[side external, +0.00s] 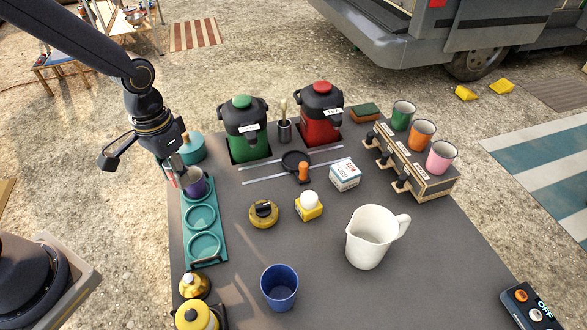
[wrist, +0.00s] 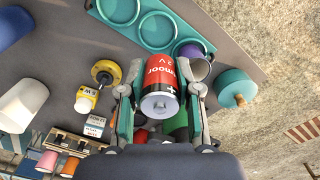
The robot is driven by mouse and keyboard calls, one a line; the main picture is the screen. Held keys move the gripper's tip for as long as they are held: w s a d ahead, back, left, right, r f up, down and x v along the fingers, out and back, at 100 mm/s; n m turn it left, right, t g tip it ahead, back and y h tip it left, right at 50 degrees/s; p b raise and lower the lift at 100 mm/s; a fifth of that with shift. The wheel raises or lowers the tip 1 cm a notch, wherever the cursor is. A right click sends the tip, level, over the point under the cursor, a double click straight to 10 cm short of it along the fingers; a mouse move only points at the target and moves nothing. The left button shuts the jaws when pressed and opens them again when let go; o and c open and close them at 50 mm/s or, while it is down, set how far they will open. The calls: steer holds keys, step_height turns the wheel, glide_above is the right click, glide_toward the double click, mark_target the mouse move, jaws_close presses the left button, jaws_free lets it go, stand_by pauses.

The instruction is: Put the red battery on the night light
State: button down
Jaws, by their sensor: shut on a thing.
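The red battery (wrist: 160,75) is held between the fingers of my gripper (wrist: 161,88) in the wrist view, with its silver end toward the camera. In the side view my gripper (side external: 178,165) is above the far end of the teal ring tray, close to the purple cup; the battery is mostly hidden there. What looks like the night light (side external: 308,205), a yellow base with a white globe, stands mid-table, well to the right of my gripper. It also shows left of the battery in the wrist view (wrist: 85,98). Nothing is seen on its globe.
The purple cup (side external: 196,185) sits in the teal tray (side external: 218,238). A round yellow-black object (side external: 264,213) lies left of the night light. A white box (side external: 344,174), white pitcher (side external: 367,250) and blue cup (side external: 279,290) stand around it. Green (side external: 244,130) and red dispensers (side external: 320,115) stand behind.

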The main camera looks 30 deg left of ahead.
steer(key=w+d+r, duration=0.3)
steer(key=d+r, duration=0.1)
steer(key=d, duration=0.4)
glide_above(309, 196)
steer(key=shift+m, duration=0.4)
steer(key=f, duration=0.7)
steer(key=shift+s+a+f, duration=0.2)
steer(key=shift+s+f, duration=0.15)
steer(key=shift+s, duration=0.05)
steer(key=shift+w+d+f, duration=0.15)
steer(key=shift+w+f, duration=0.15)
steer(key=shift+f, duration=0.1)
steer(key=shift+w+f, duration=0.1)
steer(key=shift+f, duration=1.55)
steer(key=shift+f, duration=0.1)
steer(key=c, duration=0.8)
jaws_free()
